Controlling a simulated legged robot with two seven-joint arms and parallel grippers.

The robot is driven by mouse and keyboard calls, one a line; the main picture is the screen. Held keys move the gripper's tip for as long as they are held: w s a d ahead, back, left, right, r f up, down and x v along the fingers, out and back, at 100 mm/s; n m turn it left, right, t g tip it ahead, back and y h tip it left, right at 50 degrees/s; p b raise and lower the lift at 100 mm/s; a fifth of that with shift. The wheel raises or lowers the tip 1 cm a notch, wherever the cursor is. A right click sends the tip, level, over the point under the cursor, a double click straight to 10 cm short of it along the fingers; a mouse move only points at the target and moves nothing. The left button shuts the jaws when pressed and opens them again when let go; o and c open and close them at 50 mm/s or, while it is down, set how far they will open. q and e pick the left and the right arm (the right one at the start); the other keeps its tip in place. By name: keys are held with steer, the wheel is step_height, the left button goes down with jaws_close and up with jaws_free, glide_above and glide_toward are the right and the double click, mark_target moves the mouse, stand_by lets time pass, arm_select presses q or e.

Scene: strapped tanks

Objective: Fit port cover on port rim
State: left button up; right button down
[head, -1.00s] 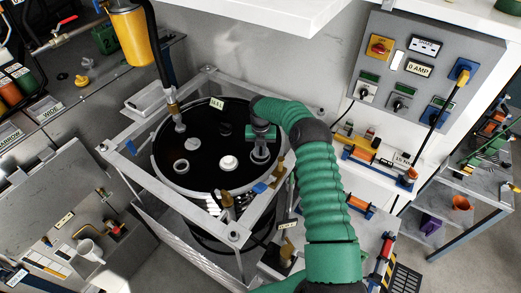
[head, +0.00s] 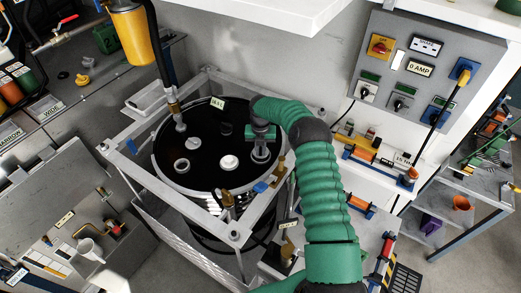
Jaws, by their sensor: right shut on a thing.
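My right gripper (head: 262,141), on the green arm (head: 320,190), points down over the right side of the black tank top (head: 208,122). It is shut on a small part, apparently the port cover, largely hidden by the jaws. Below the jaws is a grey port rim (head: 261,156) standing on the tank top. I cannot tell whether the held part touches that rim or sits just above it. A white round cap (head: 229,163), a grey round cap (head: 193,144) and a pale ring with a darker centre (head: 182,166) are also on the tank top. My left gripper is not in view.
A pale metal frame (head: 133,177) surrounds the tank. A black hose (head: 158,50) with a brass fitting meets the tank top at the left. A brass valve (head: 226,197) stands at the front. A control panel (head: 425,75) is on the right wall.

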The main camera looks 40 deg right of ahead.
mark_target(260, 157)
steer(key=shift+f+b, duration=0.75)
steer(key=shift+f, duration=0.3)
steer(key=c, duration=1.4)
jaws_free()
step_height(260, 157, up, 17)
steer(key=s+b, duration=0.1)
steer(key=b, duration=0.1)
steer(key=shift+a+f+b, duration=0.15)
steer(key=shift+a+b, duration=0.2)
steer(key=shift+a, duration=0.1)
